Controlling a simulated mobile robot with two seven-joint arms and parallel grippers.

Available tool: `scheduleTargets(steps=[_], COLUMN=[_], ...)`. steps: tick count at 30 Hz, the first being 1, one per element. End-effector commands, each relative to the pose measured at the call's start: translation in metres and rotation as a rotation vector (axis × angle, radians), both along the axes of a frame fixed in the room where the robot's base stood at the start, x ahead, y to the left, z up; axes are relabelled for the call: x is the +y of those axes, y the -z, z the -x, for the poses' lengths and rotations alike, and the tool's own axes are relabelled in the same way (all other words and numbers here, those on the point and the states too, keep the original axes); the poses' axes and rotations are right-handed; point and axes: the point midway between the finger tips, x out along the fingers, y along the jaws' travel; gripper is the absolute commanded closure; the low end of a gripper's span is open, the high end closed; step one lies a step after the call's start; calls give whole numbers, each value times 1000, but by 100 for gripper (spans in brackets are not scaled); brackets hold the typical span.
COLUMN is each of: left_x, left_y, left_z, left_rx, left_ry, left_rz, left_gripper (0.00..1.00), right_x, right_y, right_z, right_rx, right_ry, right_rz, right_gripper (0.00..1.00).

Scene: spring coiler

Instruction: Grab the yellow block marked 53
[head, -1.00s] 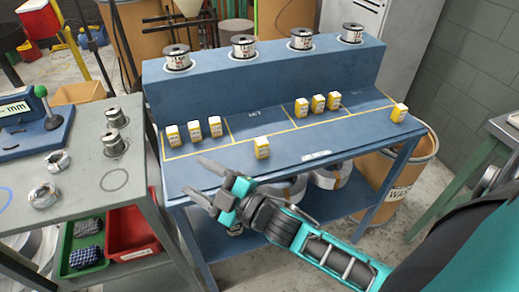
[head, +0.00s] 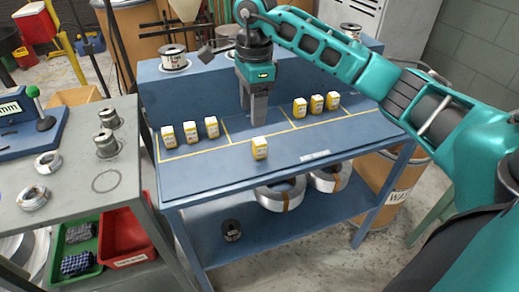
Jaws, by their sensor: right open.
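Several small yellow-and-white blocks stand on the blue bench (head: 300,160). Their markings are too small to read, so I cannot tell which is marked 53. One block (head: 260,148) stands alone near the front middle. Three stand at the left, the nearest to the middle being this block (head: 211,127). Three stand at the right, with this one (head: 316,104) in their middle. My right gripper (head: 254,112) points down over the bench behind the lone block, open and empty. It appears apart from every block. My left gripper is not in view.
Spools stand on the raised back ledge, one at the left (head: 174,58); my right arm hides others and the bench's right end. A grey table (head: 75,190) with metal coils stands at the left. Wire coils (head: 280,195) lie on the lower shelf.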

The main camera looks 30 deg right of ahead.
Motion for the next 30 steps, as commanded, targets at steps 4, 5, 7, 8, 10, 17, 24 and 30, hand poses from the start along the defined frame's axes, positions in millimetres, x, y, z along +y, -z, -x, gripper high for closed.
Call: scheduleTargets(steps=[4, 5, 7, 8, 10, 17, 24, 30], left_x=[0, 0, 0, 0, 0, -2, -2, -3], left_y=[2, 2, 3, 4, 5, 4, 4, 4], left_z=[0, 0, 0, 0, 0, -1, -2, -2], left_rx=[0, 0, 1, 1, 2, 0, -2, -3], left_ry=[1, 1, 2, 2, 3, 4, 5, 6], left_rz=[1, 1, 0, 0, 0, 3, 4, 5], left_gripper=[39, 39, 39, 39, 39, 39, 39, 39], right_x=[-14, -14, -14, -14, -14, -13, -16, -17], right_y=[3, 7, 21, 27, 40, 68, 94, 119], right_z=[0, 0, 0, 0, 0, -1, 1, 1], right_rx=[2, 3, 5, 4, 4, -1, 3, 1], right_ry=[9, 9, 8, 8, 9, 9, 10, 9], right_rz=[57, 59, 55, 56, 54, 53, 52, 50], right_gripper=[38, 38, 38, 38, 38, 38, 38, 38])
